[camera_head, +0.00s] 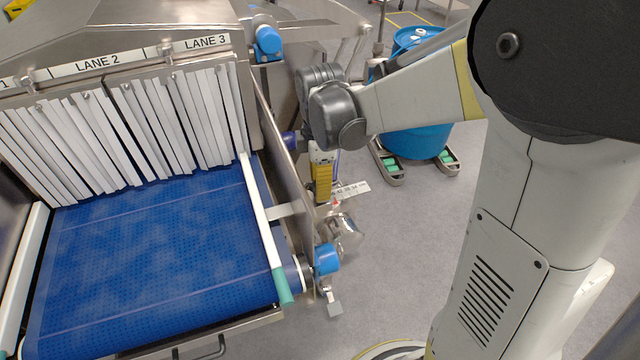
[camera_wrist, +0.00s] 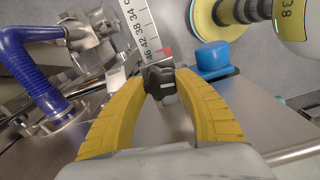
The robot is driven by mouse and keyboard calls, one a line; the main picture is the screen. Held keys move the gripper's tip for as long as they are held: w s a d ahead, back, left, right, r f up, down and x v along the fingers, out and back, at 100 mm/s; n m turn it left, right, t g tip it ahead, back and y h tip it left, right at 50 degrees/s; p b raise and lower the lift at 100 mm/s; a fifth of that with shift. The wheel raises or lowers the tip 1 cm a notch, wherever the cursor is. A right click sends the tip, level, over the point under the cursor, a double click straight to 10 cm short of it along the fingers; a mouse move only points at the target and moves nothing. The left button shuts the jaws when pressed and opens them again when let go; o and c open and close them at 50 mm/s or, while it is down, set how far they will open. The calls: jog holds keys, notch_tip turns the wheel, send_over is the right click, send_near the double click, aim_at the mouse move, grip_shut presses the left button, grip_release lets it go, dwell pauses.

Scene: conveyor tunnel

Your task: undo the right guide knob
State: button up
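The right guide knob (camera_wrist: 162,83) is a small dark lobed knob by the end of a white number scale (camera_wrist: 137,30), near a red pointer (camera_wrist: 166,53). In the wrist view my gripper (camera_wrist: 161,84) has its two yellow fingers on either side of the knob, their tips close in against it. In the head view my gripper (camera_head: 322,178) is beside the conveyor's right side frame, at the scale (camera_head: 350,190). The knob is hidden there. The right guide rail (camera_head: 262,225) is white with a teal end and lies along the belt's right edge.
The blue belt (camera_head: 160,265) runs under white strip curtains (camera_head: 170,125) labelled by lane. A blue-capped fitting (camera_head: 327,259) sits below my gripper, at the frame's front corner. A blue drum (camera_head: 415,140) stands behind my arm.

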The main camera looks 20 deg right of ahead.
jog(key=o, duration=0.4)
jog(key=shift+o, duration=0.2)
notch_tip(320, 180, up, 12)
dwell(0.4)
